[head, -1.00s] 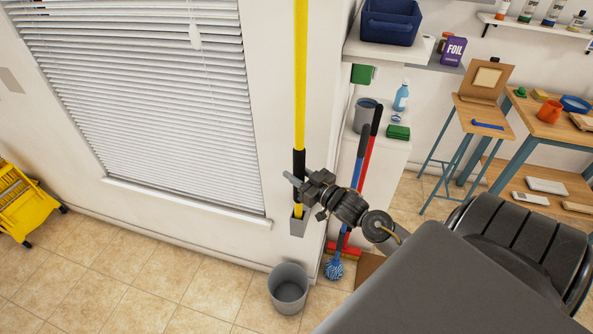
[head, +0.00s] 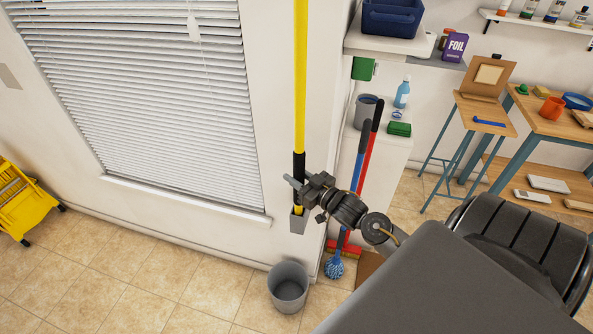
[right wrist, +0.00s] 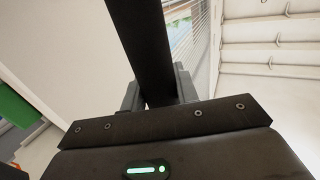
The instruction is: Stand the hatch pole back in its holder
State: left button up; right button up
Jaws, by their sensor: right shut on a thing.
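The hatch pole (head: 300,70) is long and yellow with a black grip near its lower end, and it stands upright in the head view. Its bottom end is at the grey holder (head: 298,223) on the wall, and the tip appears to be in the holder's mouth. My right gripper (head: 298,183) is shut on the pole's black grip, just above the holder. In the right wrist view the black grip (right wrist: 150,45) runs up between the two fingers. The pole's top is out of the frame. My left gripper is not in view.
A grey bin (head: 288,287) stands on the floor below the holder. A blue mop (head: 334,265) and a red broom (head: 369,165) lean right of my right gripper. A window with blinds (head: 140,90) is at left, and a yellow mop wringer (head: 22,205) stands at far left.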

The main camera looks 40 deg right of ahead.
jog(key=shift+f+b, duration=0.4)
jog(key=shift+f, duration=0.2)
jog(key=o, duration=1.1)
jog(key=shift+o, duration=0.2)
jog(key=shift+f, duration=0.15)
jog(key=shift+s+f, duration=0.1)
jog(key=shift+s, duration=0.45)
jog(key=s+d+b, duration=0.1)
jog(key=s+b, duration=0.1)
jog(key=s, duration=0.7)
jog(key=shift+s+d+r+b, duration=0.2)
jog(key=shift+s+b, duration=0.15)
